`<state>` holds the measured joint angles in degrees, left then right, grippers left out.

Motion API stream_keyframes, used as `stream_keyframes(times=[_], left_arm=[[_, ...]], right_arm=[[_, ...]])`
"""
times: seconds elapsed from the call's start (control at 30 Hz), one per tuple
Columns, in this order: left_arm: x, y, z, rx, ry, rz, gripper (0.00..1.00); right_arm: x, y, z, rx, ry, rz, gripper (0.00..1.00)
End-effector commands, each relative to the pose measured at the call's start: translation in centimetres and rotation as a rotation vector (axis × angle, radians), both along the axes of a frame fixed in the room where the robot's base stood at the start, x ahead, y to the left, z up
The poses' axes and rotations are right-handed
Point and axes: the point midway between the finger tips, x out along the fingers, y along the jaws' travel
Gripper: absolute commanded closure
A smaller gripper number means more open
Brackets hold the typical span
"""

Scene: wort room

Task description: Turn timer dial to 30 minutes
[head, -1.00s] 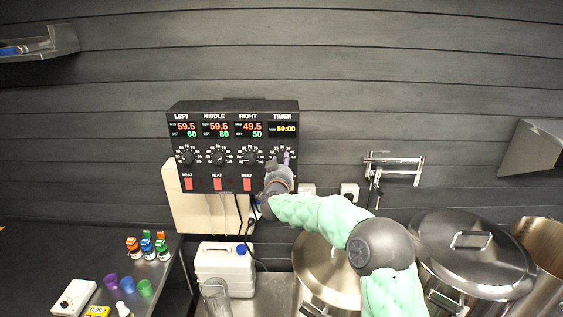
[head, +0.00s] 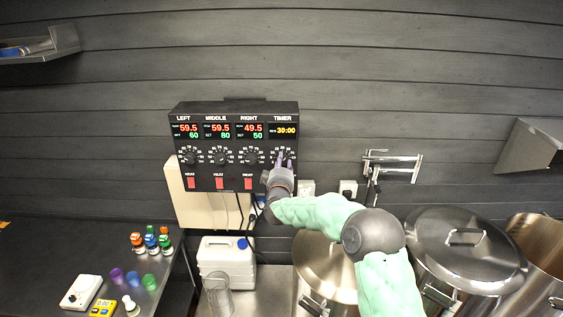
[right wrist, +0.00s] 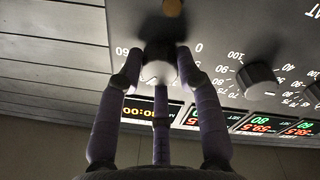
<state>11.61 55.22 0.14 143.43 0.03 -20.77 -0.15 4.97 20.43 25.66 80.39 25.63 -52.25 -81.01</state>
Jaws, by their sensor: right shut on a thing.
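The black control panel (head: 235,178) hangs on the dark wall. Its timer dial (right wrist: 160,60) sits at the panel's right end, under the TIMER display (head: 283,130). That display reads 30:00 in yellow in the head view. My right gripper (head: 283,160) reaches up to the panel and is shut on the timer dial. In the right wrist view its purple fingers (right wrist: 158,85) close around the dial, with the view upside down. The fingers hide much of the dial and its scale. My left gripper is not in view.
Three other dials and red heat switches (head: 219,183) fill the rest of the panel, close left of my gripper. Steel kettles (head: 462,250) stand at the lower right below my arm. A white canister (head: 226,262) and small bottles (head: 151,241) are at the lower left.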

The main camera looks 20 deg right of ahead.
Motion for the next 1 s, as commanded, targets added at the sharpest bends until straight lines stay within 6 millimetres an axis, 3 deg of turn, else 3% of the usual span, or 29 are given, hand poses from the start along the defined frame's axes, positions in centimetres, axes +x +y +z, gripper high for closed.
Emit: stream_keyframes(times=[0.03,0.8,0.83,0.9,1.0], left_arm=[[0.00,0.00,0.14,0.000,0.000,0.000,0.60],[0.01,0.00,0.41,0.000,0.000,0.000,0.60],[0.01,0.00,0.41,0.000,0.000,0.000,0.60],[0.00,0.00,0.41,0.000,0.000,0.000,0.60],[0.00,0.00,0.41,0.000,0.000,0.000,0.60]], right_arm=[[-0.11,0.07,-1.20,-0.014,0.030,0.002,0.97],[-0.15,-0.02,-1.46,-0.095,0.073,0.001,0.97],[-0.15,-0.02,-1.46,-0.095,0.073,0.001,0.56],[-0.15,-0.01,-1.40,-0.095,0.072,0.002,0.41],[-0.12,-0.01,-1.14,-0.097,0.068,0.001,0.41]])
